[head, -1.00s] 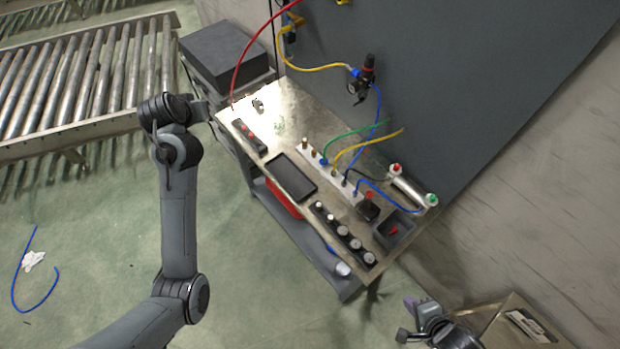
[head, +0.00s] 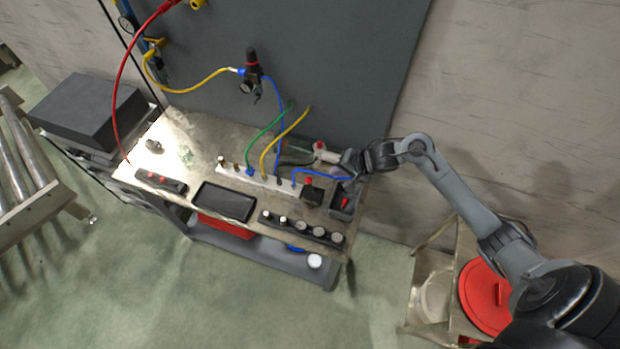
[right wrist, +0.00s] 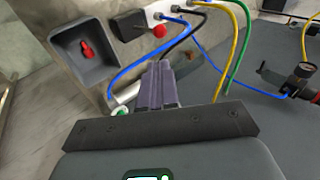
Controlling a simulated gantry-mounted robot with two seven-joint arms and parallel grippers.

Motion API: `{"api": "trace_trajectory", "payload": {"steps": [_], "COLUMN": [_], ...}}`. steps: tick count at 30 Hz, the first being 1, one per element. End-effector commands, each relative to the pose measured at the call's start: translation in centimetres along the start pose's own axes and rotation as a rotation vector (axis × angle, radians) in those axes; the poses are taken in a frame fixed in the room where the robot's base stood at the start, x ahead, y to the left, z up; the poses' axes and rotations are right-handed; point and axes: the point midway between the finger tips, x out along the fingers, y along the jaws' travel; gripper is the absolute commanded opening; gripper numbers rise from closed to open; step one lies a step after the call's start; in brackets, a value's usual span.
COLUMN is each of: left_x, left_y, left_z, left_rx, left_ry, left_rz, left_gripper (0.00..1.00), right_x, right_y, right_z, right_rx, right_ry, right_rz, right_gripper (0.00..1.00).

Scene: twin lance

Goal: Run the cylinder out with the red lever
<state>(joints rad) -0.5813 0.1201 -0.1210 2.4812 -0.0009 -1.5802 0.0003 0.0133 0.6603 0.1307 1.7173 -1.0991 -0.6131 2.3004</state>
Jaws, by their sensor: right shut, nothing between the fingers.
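A small black valve box (head: 313,195) with a red knob (head: 308,180), which looks like the red lever's end, stands at the right part of the metal bench; the knob also shows in the right wrist view (right wrist: 159,31). The pale cylinder (head: 326,154) lies behind it, with a red fitting at its far end; its near end is hidden by my gripper in the head view. Its green fitting (right wrist: 121,111) shows in the right wrist view. My right gripper (head: 347,166) is shut and empty, above the cylinder's near end. My left gripper is out of view.
A dark bin (right wrist: 66,65) holding a red piece (right wrist: 87,49) is beside the valve box. Blue, yellow and green hoses arch from the white manifold (head: 232,172). A dark tray (head: 225,201) and a rack of fittings (head: 300,231) lie towards the front edge.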

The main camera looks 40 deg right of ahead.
Motion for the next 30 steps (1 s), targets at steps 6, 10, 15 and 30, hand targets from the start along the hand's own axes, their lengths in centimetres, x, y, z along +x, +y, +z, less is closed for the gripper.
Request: {"api": "trace_trajectory", "payload": {"steps": [6, 10, 15, 30], "left_x": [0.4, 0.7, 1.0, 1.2], "left_y": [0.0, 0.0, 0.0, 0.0], "left_z": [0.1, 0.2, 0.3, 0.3], "left_rx": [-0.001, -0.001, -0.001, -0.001], "left_ry": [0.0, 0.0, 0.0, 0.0], "left_rz": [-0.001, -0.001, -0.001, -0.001], "left_gripper": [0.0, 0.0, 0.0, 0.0], "right_x": [3.1, 5.5, 8.6, 13.2], "right_y": [0.1, 0.1, 0.0, 0.0], "right_z": [0.1, 0.1, 0.0, 0.0], "right_rx": [0.004, 0.004, 0.003, 0.0], "right_ry": [-0.002, -0.002, 0.0, 0.001], "right_rz": [0.0, 0.001, 0.001, 0.001], "right_gripper": [0.0, 0.0, 0.0, 0.0]}}
